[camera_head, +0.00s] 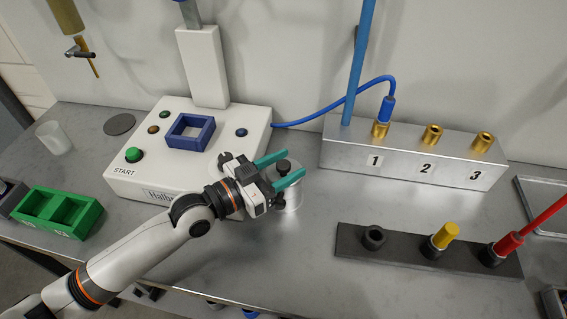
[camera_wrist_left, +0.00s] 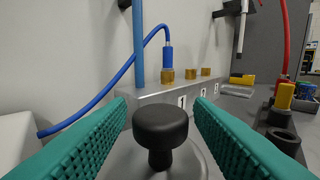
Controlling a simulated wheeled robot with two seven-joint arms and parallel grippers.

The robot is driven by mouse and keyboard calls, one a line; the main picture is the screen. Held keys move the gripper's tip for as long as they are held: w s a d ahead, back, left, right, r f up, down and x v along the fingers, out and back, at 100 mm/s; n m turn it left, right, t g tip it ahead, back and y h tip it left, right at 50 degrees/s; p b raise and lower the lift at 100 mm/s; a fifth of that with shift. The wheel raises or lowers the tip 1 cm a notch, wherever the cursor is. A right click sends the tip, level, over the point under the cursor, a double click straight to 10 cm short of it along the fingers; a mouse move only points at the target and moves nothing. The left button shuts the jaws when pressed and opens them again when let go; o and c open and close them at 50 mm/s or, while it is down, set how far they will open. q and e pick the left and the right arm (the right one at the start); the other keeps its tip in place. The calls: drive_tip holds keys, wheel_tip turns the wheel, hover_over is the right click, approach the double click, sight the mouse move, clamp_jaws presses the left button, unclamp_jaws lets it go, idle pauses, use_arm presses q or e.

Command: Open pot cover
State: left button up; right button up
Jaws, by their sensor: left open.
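The pot (camera_head: 293,197) is a small silvery cylinder on the grey table, partly hidden behind my left gripper. Its cover has a black round knob (camera_head: 283,167), which shows large in the left wrist view (camera_wrist_left: 160,128); the grey metal cover (camera_wrist_left: 192,162) lies beneath it. My left gripper (camera_head: 283,169) has teal fingers and is open. One finger is on each side of the knob, with visible gaps in the wrist view (camera_wrist_left: 160,118). The cover appears to sit on the pot. My right gripper is not in view.
A white machine (camera_head: 190,189) with a blue square frame stands behind left. A metal block (camera_head: 400,165) numbered 1 to 3 stands behind right, with a blue cable plugged in. A dark rack (camera_head: 408,256) with yellow and red plugs lies right. A green box (camera_head: 62,234) stands left.

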use_arm(q)
drive_tip(key=c, duration=0.8)
clamp_jaws()
